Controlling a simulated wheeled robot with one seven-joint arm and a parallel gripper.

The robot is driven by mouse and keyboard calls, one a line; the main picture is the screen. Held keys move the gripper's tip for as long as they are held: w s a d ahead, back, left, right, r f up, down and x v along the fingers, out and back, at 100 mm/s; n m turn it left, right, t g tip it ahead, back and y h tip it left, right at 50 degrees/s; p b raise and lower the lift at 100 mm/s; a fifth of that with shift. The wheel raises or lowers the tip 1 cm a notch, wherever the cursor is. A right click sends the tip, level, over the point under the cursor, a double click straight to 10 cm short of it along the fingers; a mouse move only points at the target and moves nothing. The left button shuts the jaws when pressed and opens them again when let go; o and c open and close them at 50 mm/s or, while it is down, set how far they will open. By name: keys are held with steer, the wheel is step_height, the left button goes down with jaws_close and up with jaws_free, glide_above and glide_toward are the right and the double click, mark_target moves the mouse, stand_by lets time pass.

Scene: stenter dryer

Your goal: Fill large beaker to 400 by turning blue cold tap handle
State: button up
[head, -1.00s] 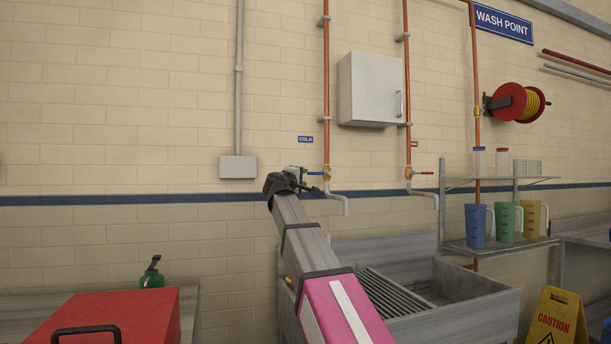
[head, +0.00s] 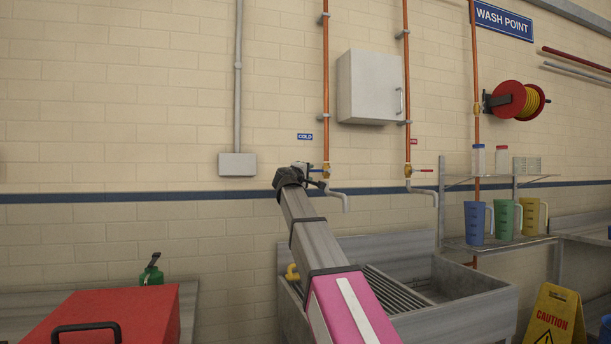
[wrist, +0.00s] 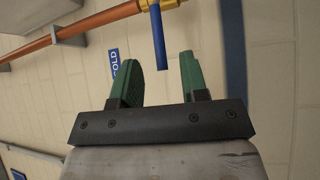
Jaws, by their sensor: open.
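The cold tap (head: 326,170) is on the left copper pipe, under a blue COLD label. Its blue handle (wrist: 157,38) shows in the wrist view as a straight bar, its near end at the gap between my green fingertips. My gripper (wrist: 162,66) is open, with a gap on both sides of the handle. In the head view my gripper (head: 304,170) is just left of the tap and hides most of the handle. No water shows below the cold spout (head: 338,191). A yellow handle-like piece (head: 292,272) shows at the sink's left; I cannot tell if it belongs to the large beaker.
A second tap with a red handle (head: 422,170) is to the right. The metal sink (head: 455,320) lies below. Blue (head: 475,224), green (head: 503,220) and yellow (head: 530,214) jugs stand on a shelf. A grey wall cabinet (head: 368,87) hangs above.

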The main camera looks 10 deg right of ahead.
mark_target(312, 171)
steer(key=shift+x, duration=2.6)
jaws_close()
steer(key=shift+s, duration=0.1)
